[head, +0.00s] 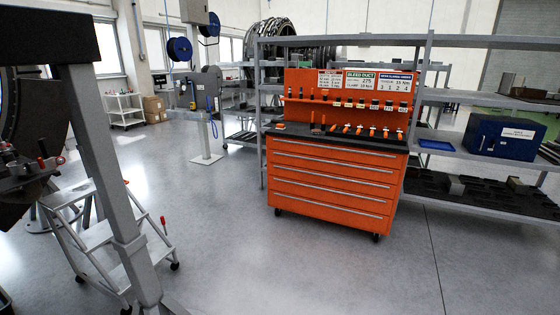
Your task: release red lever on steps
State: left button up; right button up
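The red lever (164,223) stands up at the right side of the grey wheeled steps (104,248), in the lower left of the head view. It looks upright and sits just above the frame near a caster. A grey post in front hides part of the steps. Neither of my grippers shows in this view.
An orange tool cabinet (330,178) on casters stands in the middle, with shelving (480,160) behind and to its right. A blue case (500,137) sits on the shelf. A grey post (110,170) rises at left. Floor between steps and cabinet is clear.

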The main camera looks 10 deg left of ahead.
aim_at(162, 219)
jog(key=i+l+u, duration=0.15)
jog(key=i+u, duration=0.25)
jog(key=i+l+u, duration=0.25)
jog(key=i+u, duration=0.15)
jog(key=i+l+u, duration=0.95)
jog(key=l+u, duration=0.3)
jog(key=l, duration=0.2)
